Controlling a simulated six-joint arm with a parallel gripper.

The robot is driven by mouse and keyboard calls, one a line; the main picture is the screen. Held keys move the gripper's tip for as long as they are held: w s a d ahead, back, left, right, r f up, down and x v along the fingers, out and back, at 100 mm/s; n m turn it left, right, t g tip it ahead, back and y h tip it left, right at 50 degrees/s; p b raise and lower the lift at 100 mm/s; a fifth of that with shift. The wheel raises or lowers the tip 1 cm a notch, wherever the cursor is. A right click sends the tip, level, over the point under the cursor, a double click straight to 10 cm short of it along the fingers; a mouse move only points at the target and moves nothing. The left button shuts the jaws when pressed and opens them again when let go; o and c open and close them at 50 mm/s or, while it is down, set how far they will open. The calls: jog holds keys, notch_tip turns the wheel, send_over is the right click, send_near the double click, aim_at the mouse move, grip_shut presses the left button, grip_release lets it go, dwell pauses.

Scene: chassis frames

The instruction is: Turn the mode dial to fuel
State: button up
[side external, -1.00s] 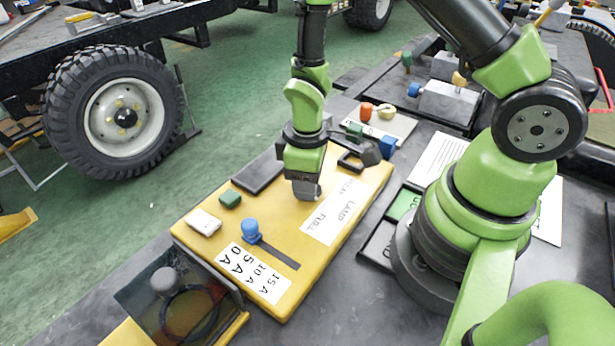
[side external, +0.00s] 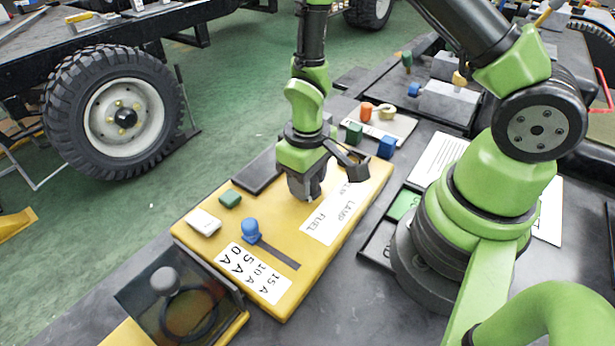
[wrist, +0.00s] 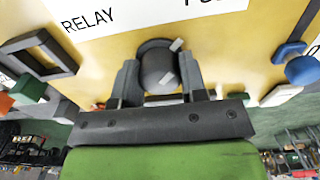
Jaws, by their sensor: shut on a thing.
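The mode dial (wrist: 158,68) is a dark round knob with pale marks on it, seen between my fingers in the wrist view. A short pale mark at its rim points up and right, toward the partly cropped label on that side. My gripper (side external: 307,193) is shut on the dial, with one finger on each side of it (wrist: 160,78). In the side view my fingers hide most of the dial. The white label strip (side external: 331,214) beside it reads FUEL, LAMP and a partly covered third word, which shows as RELAY in the wrist view (wrist: 90,21).
A dark square loop (wrist: 38,55) stands left of the dial in the wrist view.

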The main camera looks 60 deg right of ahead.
jog(key=o, duration=0.9)
jog(key=shift+r, duration=0.15)
notch_tip(320, 180, up, 10)
jog(key=shift+f, duration=0.15)
jog(key=s+r+m+t, duration=0.1)
jog(key=s+r+t, duration=0.1)
jog(key=r, duration=0.4)
jog(key=s+r+m+t+y, duration=0.1)
jog(key=s+r+t, duration=0.1)
jog(key=s+r, duration=0.3)
jog(key=s+r+m+t+y, duration=0.1)
jog(key=s+r+t, duration=0.2)
jog(key=r, duration=0.3)
jog(key=shift+s+a+r+m, duration=0.35)
jog(key=shift+s+m, duration=0.05)
jog(key=shift+s, duration=0.05)
